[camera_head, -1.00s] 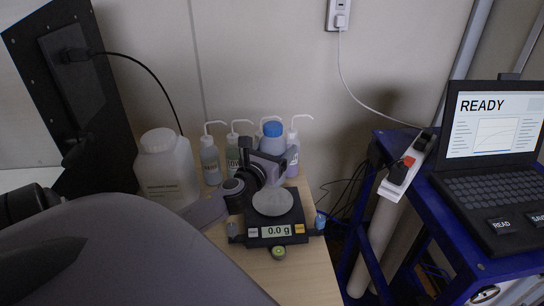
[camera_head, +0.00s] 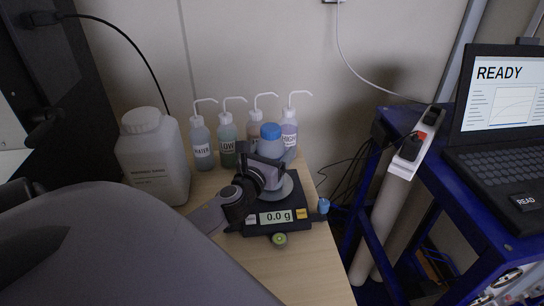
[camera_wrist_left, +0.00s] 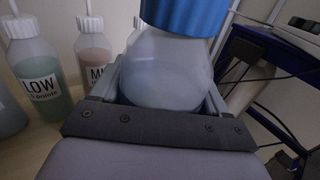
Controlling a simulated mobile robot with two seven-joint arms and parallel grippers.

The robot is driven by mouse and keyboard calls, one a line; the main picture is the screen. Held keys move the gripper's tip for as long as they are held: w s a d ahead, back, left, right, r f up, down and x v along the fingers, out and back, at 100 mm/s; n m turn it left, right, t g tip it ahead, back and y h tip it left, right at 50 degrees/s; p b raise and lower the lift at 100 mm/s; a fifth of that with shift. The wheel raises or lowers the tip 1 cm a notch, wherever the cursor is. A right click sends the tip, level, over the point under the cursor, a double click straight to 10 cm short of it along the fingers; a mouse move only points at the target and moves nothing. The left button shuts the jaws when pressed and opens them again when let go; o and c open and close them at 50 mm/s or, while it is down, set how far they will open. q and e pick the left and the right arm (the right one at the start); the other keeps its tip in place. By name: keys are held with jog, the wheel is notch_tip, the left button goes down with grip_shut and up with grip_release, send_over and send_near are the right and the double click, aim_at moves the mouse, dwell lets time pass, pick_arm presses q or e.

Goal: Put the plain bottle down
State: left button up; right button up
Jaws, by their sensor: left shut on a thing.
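The plain bottle (camera_head: 266,143) is pale and translucent with a blue cap, upright in my left gripper (camera_head: 262,172). In the left wrist view the bottle (camera_wrist_left: 165,70) fills the space between the two fingers of the gripper (camera_wrist_left: 160,95), which is shut on it. In the head view the bottle and gripper appear over the back of the black balance (camera_head: 300,232), covering part of its round pan (camera_head: 286,188). The bottle's base is hidden, so I cannot tell whether it touches anything. The balance display reads 0.0 g. My right gripper is in neither view.
Wash bottles marked WATER (camera_head: 201,142), LOW (camera_head: 228,143) and HIGH (camera_head: 289,132), plus another (camera_wrist_left: 94,50), stand behind the balance. A large white jug (camera_head: 155,160) stands left. The bench (camera_head: 300,275) is clear in front. A blue cart (camera_head: 440,200) holds a laptop (camera_head: 500,120).

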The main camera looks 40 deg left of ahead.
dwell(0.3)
pick_arm(q)
jog(key=shift+f, duration=0.2)
jog(key=o, duration=1.1)
jog(key=shift+o, duration=0.2)
jog(key=shift+r, duration=0.25)
jog(key=shift+s+d+f, duration=0.15)
jog(key=shift+s+f, duration=0.05)
jog(key=shift+s, duration=0.15)
jog(key=b+v, duration=0.1)
jog(key=v, duration=1)
